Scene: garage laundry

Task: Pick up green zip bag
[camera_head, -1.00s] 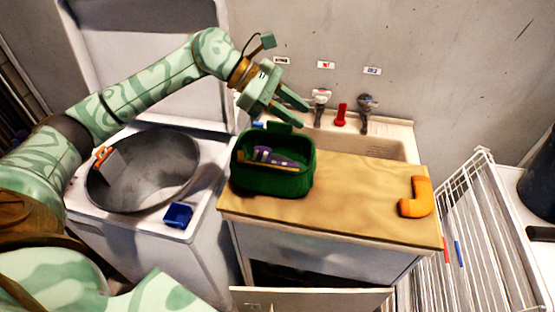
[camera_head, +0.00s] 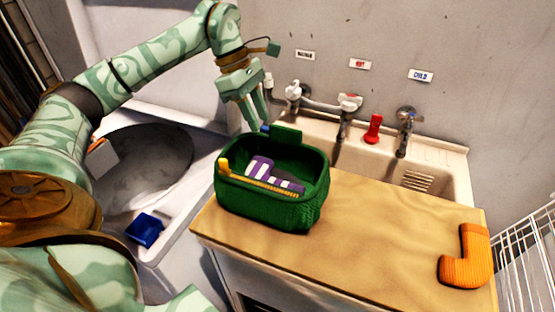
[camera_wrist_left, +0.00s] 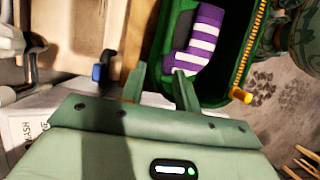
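The green zip bag (camera_head: 275,215) stands open on the wooden counter, with an upright flap (camera_head: 287,135) at its back edge. A purple-and-white striped sock-like item lies inside, and a yellow zip runs along the front rim. My left gripper (camera_head: 255,124) points down by the bag's back left rim, beside the flap. Its two fingers are apart. In the left wrist view the spread fingers (camera_wrist_left: 160,84) are close to the bag's edge (camera_wrist_left: 152,40), with the striped item (camera_wrist_left: 200,42) beyond. I cannot tell whether they touch the bag. My right gripper is not in view.
The counter (camera_head: 370,225) is clear between the bag and an orange bent piece (camera_head: 466,258). A sink (camera_head: 350,158) with taps and a red item (camera_head: 373,128) lies behind. A round washer opening (camera_head: 150,165) and blue box (camera_head: 146,230) are left. A white rack (camera_head: 528,250) stands right.

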